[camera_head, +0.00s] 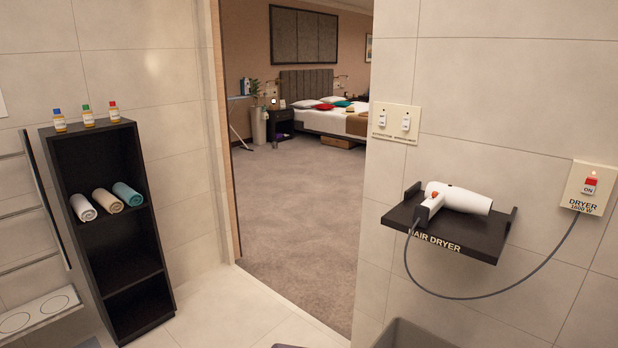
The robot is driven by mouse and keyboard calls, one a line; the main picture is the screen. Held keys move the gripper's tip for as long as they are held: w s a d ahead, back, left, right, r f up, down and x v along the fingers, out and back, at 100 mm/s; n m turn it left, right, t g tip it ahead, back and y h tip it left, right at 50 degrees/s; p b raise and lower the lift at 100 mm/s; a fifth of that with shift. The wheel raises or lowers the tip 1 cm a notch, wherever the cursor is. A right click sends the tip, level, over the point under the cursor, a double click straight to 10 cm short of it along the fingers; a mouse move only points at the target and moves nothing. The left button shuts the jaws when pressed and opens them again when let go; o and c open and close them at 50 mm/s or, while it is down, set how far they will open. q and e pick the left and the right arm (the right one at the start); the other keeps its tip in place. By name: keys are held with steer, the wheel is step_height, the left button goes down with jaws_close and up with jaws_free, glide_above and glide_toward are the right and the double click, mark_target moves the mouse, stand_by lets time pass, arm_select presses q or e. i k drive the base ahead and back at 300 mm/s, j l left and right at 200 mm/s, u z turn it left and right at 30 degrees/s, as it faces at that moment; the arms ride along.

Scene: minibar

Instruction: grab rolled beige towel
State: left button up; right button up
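The rolled beige towel (107,201) lies on a middle shelf of the black shelf unit (127,268) at the left. It sits between a rolled white towel (83,208) on its left and a rolled teal towel (128,194) on its right. The rolled ends face out of the open front. Neither of my grippers shows in the head view.
Several small bottles with coloured caps (87,116) stand on the shelf unit's top. A metal rail rack (30,213) is close on its left. An open doorway leads to a carpeted bedroom (290,215). A hair dryer (455,198) rests on a wall shelf at the right.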

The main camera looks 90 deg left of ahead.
mark_target(106, 198)
steer(key=u, duration=4)
steer(key=i+u, duration=0.1)
steer(key=i, duration=0.2)
